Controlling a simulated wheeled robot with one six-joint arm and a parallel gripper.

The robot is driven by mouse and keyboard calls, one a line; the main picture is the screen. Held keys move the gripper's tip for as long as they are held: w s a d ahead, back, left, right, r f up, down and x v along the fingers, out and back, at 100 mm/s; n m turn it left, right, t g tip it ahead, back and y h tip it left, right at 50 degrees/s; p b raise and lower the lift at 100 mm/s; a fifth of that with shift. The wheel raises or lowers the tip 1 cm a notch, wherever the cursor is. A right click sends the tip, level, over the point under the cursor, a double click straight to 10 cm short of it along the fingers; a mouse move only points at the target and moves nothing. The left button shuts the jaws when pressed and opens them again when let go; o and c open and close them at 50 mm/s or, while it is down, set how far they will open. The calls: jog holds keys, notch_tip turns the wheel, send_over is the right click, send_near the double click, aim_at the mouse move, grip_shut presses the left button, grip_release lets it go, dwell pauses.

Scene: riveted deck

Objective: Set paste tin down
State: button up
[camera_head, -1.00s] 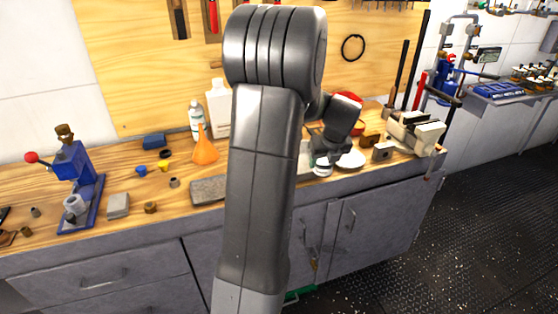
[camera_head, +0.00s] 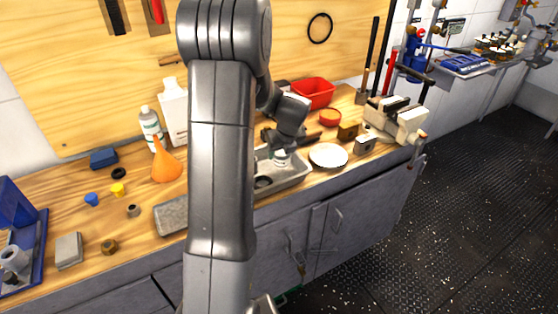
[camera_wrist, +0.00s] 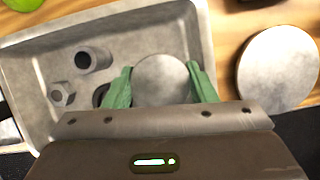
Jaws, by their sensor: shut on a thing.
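The paste tin, a small round tin with a pale grey top (camera_wrist: 162,80), is between the green fingertips of my gripper (camera_wrist: 160,88) in the wrist view. In the head view the white-sided tin (camera_head: 281,157) shows just under my gripper (camera_head: 279,150). My gripper is shut on the tin. It is over the grey metal tray (camera_head: 292,179), whose rim also shows in the wrist view (camera_wrist: 95,17). I cannot tell whether the tin's underside touches the tray floor; it is hidden.
The tray holds a dark hollow cylinder (camera_wrist: 94,59), a nut (camera_wrist: 62,95) and a dark ring partly hidden by a finger. A white round disc (camera_head: 328,155) lies right of the tray. A red bin (camera_head: 313,92) and a vise (camera_head: 398,118) stand beyond; an orange funnel (camera_head: 166,165) stands left.

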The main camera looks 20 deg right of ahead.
aim_at(282, 160)
notch_tip(282, 160, down, 4)
jog(key=shift+r, duration=0.1)
jog(key=o, duration=0.8)
jog(key=shift+c, duration=0.2)
jog(key=v, duration=1.2)
